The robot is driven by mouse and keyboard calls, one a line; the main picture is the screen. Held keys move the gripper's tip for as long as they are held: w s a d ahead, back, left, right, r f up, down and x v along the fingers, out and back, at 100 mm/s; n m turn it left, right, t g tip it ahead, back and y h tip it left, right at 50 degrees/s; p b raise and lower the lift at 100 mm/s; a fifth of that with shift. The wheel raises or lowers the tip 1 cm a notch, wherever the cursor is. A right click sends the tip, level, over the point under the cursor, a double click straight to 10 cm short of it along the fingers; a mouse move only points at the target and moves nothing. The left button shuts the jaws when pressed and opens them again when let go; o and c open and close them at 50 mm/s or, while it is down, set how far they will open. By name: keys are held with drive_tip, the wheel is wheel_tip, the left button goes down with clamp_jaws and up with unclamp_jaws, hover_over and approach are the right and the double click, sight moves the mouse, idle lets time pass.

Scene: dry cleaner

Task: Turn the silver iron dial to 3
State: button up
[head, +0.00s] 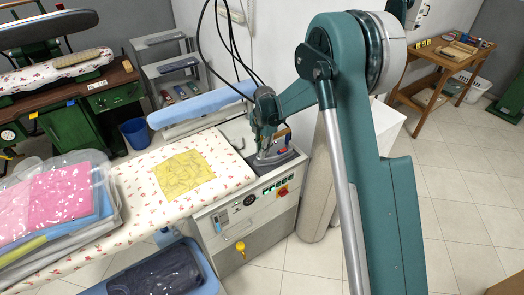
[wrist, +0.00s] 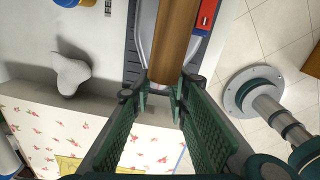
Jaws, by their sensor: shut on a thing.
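The silver iron (head: 275,160) stands on the right end of the white pressing table in the head view. Its brown handle (wrist: 174,35) and grey body (wrist: 133,65) show in the wrist view. My gripper (wrist: 164,92) is over the iron, its green fingers drawn together at the near end of the handle. It is shut on a small part there, which seems to be the dial. The fingers hide the dial, and its numbers cannot be read. In the head view my gripper (head: 264,120) is above the iron, its fingertips unclear.
A padded floral board (head: 135,185) with a yellow cloth (head: 183,174) lies left of the iron. A blue sleeve board (head: 200,104) is behind it. The table's front panel (head: 252,206) has switches. A red label (wrist: 208,14) is close right of the handle.

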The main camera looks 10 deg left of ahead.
drive_tip(key=shift+m, duration=0.3)
drive_tip(key=shift+f+m+b, duration=0.1)
drive_tip(key=shift+m+b, duration=0.9)
drive_tip(key=shift+m, duration=0.2)
drive_tip(key=shift+m+b, duration=0.65)
drive_tip(key=shift+m, duration=0.75)
drive_tip(key=o, duration=0.9)
drive_tip(key=shift+s+d+r, duration=0.1)
drive_tip(key=shift+s+r, duration=0.05)
drive_tip(key=shift+r, duration=2.95)
drive_tip(key=shift+s+r, duration=0.1)
drive_tip(key=shift+r, duration=2.95)
